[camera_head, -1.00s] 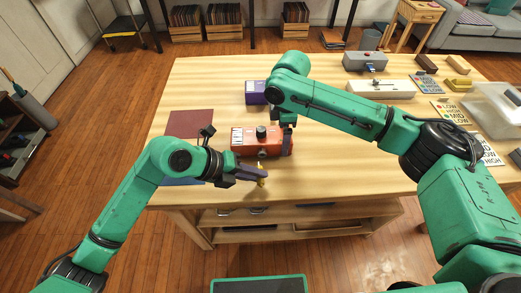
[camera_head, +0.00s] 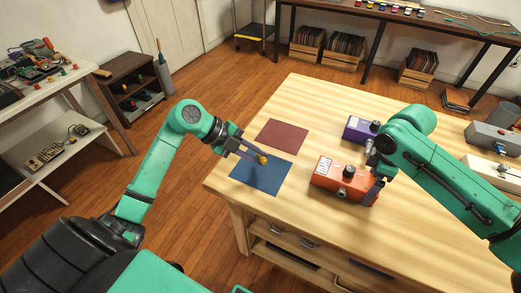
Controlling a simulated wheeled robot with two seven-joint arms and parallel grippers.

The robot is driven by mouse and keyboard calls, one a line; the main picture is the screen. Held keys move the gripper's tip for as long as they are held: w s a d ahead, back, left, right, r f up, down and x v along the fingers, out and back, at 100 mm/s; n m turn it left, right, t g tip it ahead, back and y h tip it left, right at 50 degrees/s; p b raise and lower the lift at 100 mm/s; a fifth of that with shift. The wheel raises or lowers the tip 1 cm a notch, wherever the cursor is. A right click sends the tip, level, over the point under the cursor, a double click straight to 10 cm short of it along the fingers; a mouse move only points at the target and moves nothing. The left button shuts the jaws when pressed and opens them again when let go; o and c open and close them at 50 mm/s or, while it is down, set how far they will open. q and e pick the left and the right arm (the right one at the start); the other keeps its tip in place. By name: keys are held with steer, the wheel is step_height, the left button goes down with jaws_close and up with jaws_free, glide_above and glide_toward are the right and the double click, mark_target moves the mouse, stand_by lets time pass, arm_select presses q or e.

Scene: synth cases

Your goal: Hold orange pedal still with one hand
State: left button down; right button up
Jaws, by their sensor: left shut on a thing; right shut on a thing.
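The orange pedal (camera_head: 328,181) sits upright on the wooden table, with a dark knob on top. My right gripper (camera_head: 373,188) is shut on the pedal's right end; its arm hides part of that end. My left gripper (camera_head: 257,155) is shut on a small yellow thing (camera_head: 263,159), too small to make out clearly. It is held to the left of the pedal, apart from it, and shows over the far edge of the blue mat (camera_head: 256,181).
A dark red mat (camera_head: 282,135) lies behind the blue one. A purple pedal (camera_head: 357,128) stands behind the orange pedal. Grey (camera_head: 487,137) and white (camera_head: 485,171) boxes stand at the far right. The table's left edge is near the mats.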

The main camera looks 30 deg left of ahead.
arm_select(q)
steer(key=shift+f, duration=1.15)
steer(key=c, duration=0.8)
jaws_free()
steer(key=shift+o, duration=0.2)
steer(key=shift+r, duration=0.1)
steer(key=v, duration=1.2)
arm_select(e)
steer(key=o, duration=1.2)
steer(key=shift+o, duration=0.2)
